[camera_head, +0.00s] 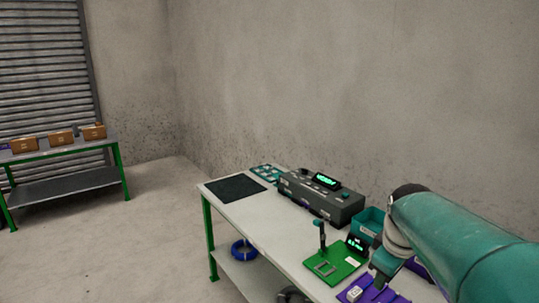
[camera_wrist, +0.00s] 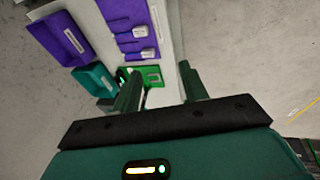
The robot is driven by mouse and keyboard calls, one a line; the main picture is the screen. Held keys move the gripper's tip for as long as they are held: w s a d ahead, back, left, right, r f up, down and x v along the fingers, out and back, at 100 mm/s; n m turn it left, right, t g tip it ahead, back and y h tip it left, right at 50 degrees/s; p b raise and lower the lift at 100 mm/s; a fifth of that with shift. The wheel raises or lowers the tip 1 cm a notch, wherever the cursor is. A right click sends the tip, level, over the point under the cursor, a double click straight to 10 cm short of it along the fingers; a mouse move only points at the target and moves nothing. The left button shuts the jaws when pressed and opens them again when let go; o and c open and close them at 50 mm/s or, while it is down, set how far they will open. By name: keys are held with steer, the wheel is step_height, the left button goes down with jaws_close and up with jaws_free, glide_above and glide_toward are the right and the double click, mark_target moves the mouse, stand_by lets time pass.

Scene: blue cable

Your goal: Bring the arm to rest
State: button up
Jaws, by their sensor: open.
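My gripper (camera_wrist: 160,82) is open, with its two dark green fingers apart and nothing visible between them. In the head view my teal arm comes in from the right edge and bends down at a dark joint. Its lower end hangs over the right part of the workbench (camera_head: 240,208), in front of a teal bin (camera_head: 369,222). The fingertips cannot be made out clearly there. A coiled blue cable (camera_head: 244,251) lies on the bench's lower shelf, well left of my arm.
A green fixture (camera_head: 335,264), a purple fixture (camera_head: 365,292) and a grey device (camera_head: 318,198) with a lit display stand on the bench. A black mat (camera_head: 236,188) lies at its left end. A second table with boxes (camera_head: 60,137) stands far left. Open floor lies between.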

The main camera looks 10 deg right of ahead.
steer(key=s+a+m+t, duration=0.1)
steer(key=s+a+m, duration=0.1)
steer(key=s+a, duration=0.3)
steer(key=s+a+f+m+t+y, duration=0.1)
steer(key=s+a+m, duration=0.2)
steer(key=a, duration=0.9)
steer(key=s, duration=0.3)
steer(key=shift+a+m+t+y, duration=0.25)
steer(key=shift+m+t+y, duration=0.05)
steer(key=shift+s, duration=0.1)
stand_by(0.7)
steer(key=shift+c, duration=0.8)
steer(key=shift+d, duration=0.1)
steer(key=shift+d, duration=0.15)
